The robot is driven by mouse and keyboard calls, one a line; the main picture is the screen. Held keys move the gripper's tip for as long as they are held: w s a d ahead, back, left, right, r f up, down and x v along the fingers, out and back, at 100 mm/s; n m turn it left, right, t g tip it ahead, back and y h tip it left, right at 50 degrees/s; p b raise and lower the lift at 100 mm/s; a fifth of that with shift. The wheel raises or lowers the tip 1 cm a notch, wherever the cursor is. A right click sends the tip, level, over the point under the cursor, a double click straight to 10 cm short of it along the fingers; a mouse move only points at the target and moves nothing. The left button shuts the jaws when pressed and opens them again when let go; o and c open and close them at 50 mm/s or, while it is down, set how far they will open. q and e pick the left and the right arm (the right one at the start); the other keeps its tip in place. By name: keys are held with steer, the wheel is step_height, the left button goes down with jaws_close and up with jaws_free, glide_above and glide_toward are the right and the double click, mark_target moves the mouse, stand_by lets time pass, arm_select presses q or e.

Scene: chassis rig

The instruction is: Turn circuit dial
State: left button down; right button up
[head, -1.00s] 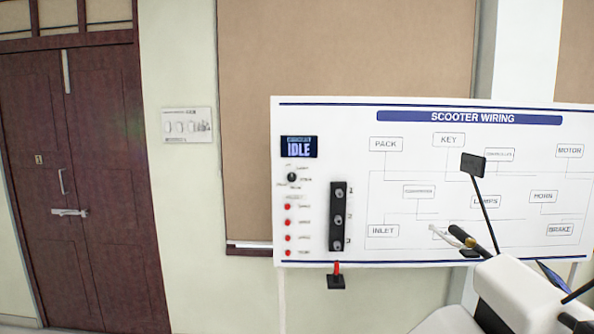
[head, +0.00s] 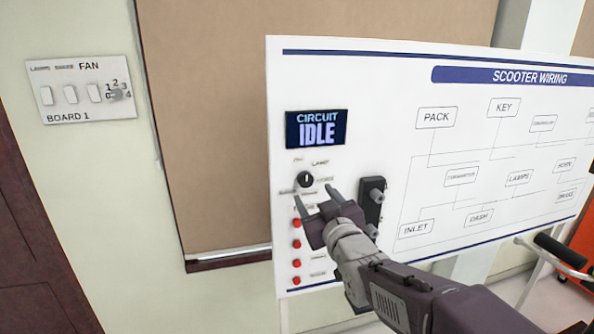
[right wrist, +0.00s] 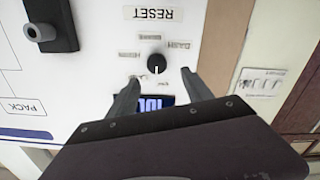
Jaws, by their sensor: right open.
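The circuit dial (head: 305,179) is a small black round knob on the white panel, below the display (head: 317,129) reading "CIRCUIT IDLE". Small labels surround it. My right gripper (head: 318,192) is open in front of the panel, its tips just below and right of the dial in the head view. In the right wrist view the dial (right wrist: 157,63) shows between and just beyond the two open fingertips (right wrist: 159,76). The knob's white mark points toward the display side there. I cannot tell whether the fingers touch it. My left gripper is out of view.
Several red buttons (head: 297,244) line the panel below the dial, partly behind my gripper. A wall switch plate (head: 80,92) is at the left. A handlebar (head: 560,250) stands at the lower right.

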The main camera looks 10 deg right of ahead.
mark_target(306, 180)
steer(key=w+p, duration=0.3)
steer(key=w, duration=0.5)
steer(key=shift+p, duration=0.35)
steer(key=shift+r, duration=0.1)
steer(key=shift+s+d, duration=0.2)
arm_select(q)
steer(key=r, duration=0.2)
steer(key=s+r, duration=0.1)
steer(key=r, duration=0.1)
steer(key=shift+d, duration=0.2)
arm_select(e)
steer(key=shift+w, duration=0.1)
jaws_close()
